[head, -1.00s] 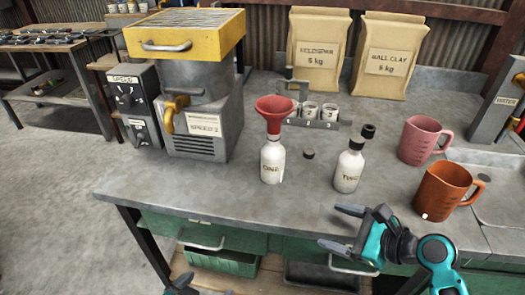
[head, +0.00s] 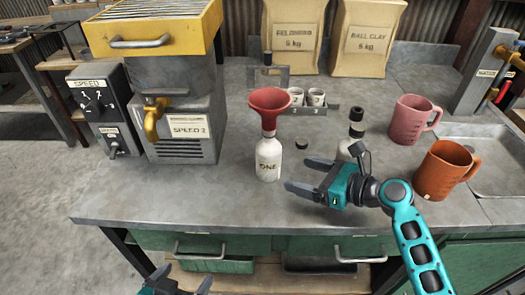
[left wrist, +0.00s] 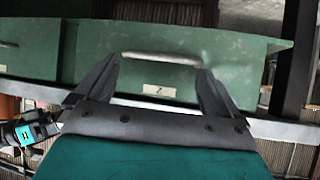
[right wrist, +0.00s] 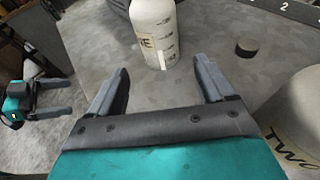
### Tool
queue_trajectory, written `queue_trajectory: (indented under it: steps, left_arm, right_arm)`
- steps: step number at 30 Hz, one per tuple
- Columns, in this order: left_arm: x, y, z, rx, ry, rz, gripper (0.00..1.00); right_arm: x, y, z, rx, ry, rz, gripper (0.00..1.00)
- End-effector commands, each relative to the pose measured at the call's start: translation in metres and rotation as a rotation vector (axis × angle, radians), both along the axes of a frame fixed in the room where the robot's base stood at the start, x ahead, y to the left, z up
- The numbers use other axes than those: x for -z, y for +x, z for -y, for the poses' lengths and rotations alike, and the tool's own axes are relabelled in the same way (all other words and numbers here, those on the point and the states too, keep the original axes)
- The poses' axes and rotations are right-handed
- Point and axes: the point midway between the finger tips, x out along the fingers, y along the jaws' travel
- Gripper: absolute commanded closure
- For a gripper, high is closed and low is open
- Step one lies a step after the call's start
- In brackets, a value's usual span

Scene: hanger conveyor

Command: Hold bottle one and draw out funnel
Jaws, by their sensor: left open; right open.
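Bottle one (head: 268,160) is white, labelled ONE, and stands upright on the grey bench. The red funnel (head: 269,103) sits in its mouth. In the right wrist view the bottle (right wrist: 155,30) is straight ahead, beyond the fingertips; the funnel is out of that view. My right gripper (head: 302,175) is open and empty, just right of and nearer than bottle one, fingers towards it, not around it. My left gripper (head: 182,280) is open and empty, low in front of the bench; in the left wrist view its fingers (left wrist: 155,75) face a green drawer.
Bottle two (head: 345,150) stands behind my right gripper, partly hidden. A black cap (head: 301,144) lies on the bench. Pink (head: 412,121) and orange (head: 445,170) jugs stand to the right. A mill with a yellow tap (head: 155,118) stands left. Bench left of bottle one is clear.

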Motion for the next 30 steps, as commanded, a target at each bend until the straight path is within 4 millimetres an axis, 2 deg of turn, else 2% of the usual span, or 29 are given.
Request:
queue_trajectory:
  steps: [7, 13, 14, 21, 30]
  left_arm:
    - [0.017, 0.0, 0.001, 0.0, -0.002, 0.0, 0.04]
    - [0.041, 0.0, 0.001, 0.0, -0.002, 0.0, 0.04]
    - [0.036, -0.001, 0.001, 0.0, -0.002, -0.003, 0.04]
    - [0.036, -0.001, 0.001, 0.0, -0.002, -0.003, 0.04]
    - [0.035, 0.0, 0.0, -0.001, -0.002, 0.0, 0.04]
  right_arm:
    - [0.012, 0.016, -0.025, -0.002, 0.001, 0.002, 0.18]
    - [0.022, 0.032, -0.048, -0.003, 0.0, 0.003, 0.18]
    - [0.019, 0.035, -0.051, -0.001, 0.001, 0.0, 0.18]
    - [0.026, 0.048, -0.071, -0.001, 0.0, 0.001, 0.18]
    - [0.029, 0.052, -0.077, -0.001, -0.002, 0.002, 0.18]
